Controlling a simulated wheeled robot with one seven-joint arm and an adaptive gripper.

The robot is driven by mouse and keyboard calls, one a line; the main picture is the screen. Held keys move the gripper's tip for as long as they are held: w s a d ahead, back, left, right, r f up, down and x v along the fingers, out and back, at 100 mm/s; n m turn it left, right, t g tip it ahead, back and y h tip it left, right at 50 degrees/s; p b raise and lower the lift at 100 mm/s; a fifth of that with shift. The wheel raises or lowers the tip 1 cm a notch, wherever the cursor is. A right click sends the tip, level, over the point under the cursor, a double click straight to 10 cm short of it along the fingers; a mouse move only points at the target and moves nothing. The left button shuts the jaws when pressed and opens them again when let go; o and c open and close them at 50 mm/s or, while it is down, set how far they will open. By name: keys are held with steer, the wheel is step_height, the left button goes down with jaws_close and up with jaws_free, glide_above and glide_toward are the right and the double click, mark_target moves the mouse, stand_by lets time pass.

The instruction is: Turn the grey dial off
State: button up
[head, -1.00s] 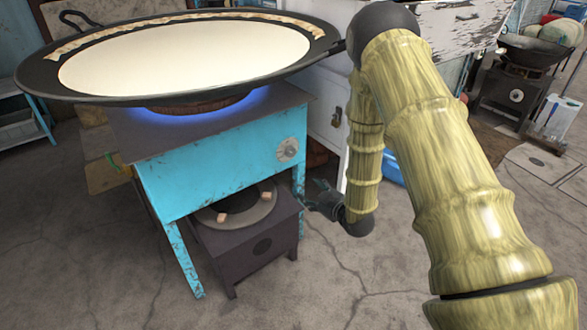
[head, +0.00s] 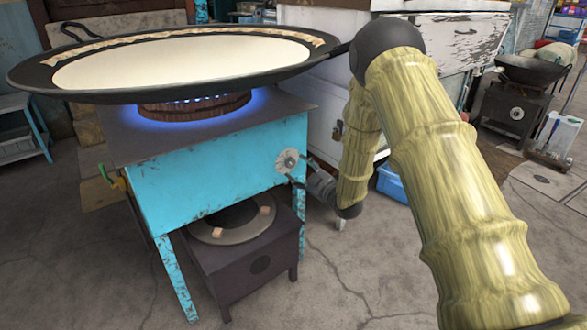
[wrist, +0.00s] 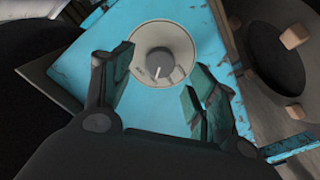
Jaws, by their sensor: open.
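The grey dial (head: 288,161) is on the front of the turquoise stove (head: 215,160), near its upper right corner. In the wrist view the dial (wrist: 160,62) has a pale round plate and a grey knob in its middle. My gripper (head: 291,180) is just right of and below the dial in the head view. In the wrist view my gripper (wrist: 163,88) is open, with one finger on each side of the dial. I cannot tell whether a fingertip touches it. A blue flame (head: 195,110) burns under the wide pan (head: 30,75) of white liquid.
A dark low burner stand (head: 245,265) sits under the stove. A white cabinet (head: 325,80) and a blue bin (head: 392,183) are behind my arm. Another stove with a wok (head: 535,72) is at the far right. The concrete floor in front is clear.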

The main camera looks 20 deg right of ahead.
mark_target(292, 164)
steer(key=shift+b+x, duration=0.4)
steer(key=shift+x, duration=1.8)
steer(key=c, duration=1)
